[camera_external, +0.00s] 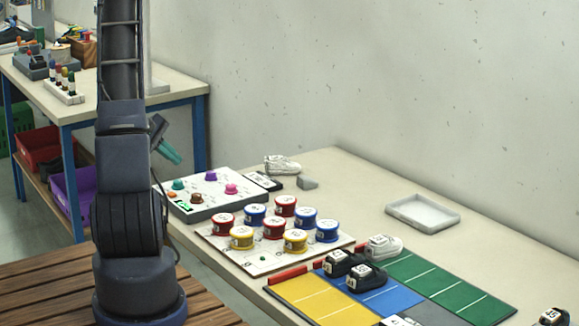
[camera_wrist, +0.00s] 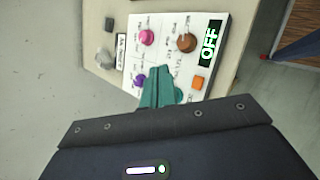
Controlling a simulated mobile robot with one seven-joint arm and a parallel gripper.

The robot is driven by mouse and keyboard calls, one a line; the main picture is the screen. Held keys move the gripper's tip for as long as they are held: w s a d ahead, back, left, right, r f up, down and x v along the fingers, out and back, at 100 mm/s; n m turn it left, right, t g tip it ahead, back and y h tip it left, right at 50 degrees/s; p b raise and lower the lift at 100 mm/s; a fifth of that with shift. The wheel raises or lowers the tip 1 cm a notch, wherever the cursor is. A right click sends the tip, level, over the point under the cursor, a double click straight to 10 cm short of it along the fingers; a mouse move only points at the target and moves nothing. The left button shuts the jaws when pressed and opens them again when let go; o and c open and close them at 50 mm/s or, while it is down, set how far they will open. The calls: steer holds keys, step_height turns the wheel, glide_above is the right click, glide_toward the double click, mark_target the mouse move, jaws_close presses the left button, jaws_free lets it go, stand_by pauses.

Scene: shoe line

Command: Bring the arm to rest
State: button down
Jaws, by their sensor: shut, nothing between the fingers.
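My arm stands upright at the left in the external view. My gripper (camera_external: 168,153) has green fingers and sits partly behind the arm, above the white control panel (camera_external: 221,199) with coloured knobs. In the wrist view the gripper (camera_wrist: 158,80) is shut and empty, its green fingers together. The panel also shows in the wrist view (camera_wrist: 185,22), with pink, brown and purple knobs, an orange button and a dark sign reading OFF (camera_wrist: 210,43). Part of the panel is hidden behind the fingers.
A board (camera_external: 262,262) holds several red, blue and yellow numbered cans. Shoes stand on and near yellow, blue, grey and green mats (camera_external: 452,297). An empty white tray (camera_external: 422,212) lies at the back right. A second table (camera_external: 110,107) with bins beneath stands at the left.

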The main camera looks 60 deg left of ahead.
steer(key=w+d+r+m+g, duration=0.1)
steer(key=w+d+r+m, duration=0.15)
steer(key=d+r, duration=0.4)
steer(key=w+d+r+m+g, duration=0.15)
steer(key=d+r+m, duration=0.25)
steer(key=d, duration=0.6)
steer(key=w+d+r+m+g, duration=0.2)
steer(key=d+r+m, duration=0.25)
steer(key=d, duration=0.45)
steer(key=s+d+r+m+y, duration=0.2)
steer(key=s+d+r+m, duration=0.3)
steer(key=s+d, duration=0.2)
steer(key=s+d+r+m+t+y, duration=0.1)
steer(key=s+d+r+m, duration=0.4)
steer(key=d, duration=0.7)
steer(key=shift+s+r+y, duration=0.15)
steer(key=shift+s+y, duration=0.35)
steer(key=shift+s, duration=0.35)
